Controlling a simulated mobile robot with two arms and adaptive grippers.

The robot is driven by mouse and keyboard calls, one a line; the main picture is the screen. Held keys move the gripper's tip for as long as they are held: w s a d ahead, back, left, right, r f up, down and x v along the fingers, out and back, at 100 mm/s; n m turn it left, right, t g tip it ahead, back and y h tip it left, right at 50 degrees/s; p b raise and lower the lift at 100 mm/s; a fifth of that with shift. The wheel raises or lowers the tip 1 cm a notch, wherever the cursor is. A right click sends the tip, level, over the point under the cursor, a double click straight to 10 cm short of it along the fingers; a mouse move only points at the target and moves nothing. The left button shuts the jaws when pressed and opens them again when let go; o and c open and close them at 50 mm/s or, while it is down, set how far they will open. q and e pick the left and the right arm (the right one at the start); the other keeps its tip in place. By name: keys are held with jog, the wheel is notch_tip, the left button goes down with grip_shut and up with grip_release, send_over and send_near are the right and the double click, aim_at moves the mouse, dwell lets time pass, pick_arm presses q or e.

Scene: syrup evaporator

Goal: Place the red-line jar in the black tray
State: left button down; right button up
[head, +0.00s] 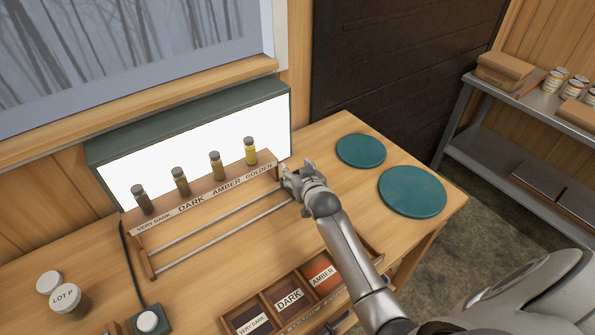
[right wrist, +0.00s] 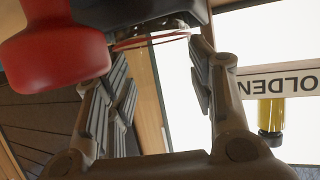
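In the right wrist view a clear jar with a thin reddish line (right wrist: 150,41) around it shows between the fingers of my right gripper (right wrist: 160,70). The line reaches across to both fingertips, and the glass is hard to make out against the bright panel. In the head view my right gripper (head: 298,172) is at the right end of the bottle rack, above the bench, and the jar cannot be made out there. I cannot pick out the black tray in the head view. A dark object (right wrist: 150,14) fills the top of the wrist view; I cannot tell what it is. My left gripper is out of view.
The rack (head: 205,202) holds several small bottles before a lit panel (head: 190,135). A sectioned wooden box (head: 289,299) lies at the front. Two teal discs (head: 361,150) (head: 412,191) lie on the right. A large red rounded thing (right wrist: 50,58) is close in the wrist view.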

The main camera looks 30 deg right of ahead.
jog(key=o, duration=0.4)
jog(key=shift+o, duration=0.2)
jog(key=shift+r, duration=0.1)
jog(key=shift+s+r, duration=0.1)
jog(key=shift+s, duration=0.25)
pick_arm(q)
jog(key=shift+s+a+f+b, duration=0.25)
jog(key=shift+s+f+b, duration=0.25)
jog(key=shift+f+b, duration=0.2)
pick_arm(e)
jog(key=v, duration=1.1)
jog(key=shift+r, duration=0.15)
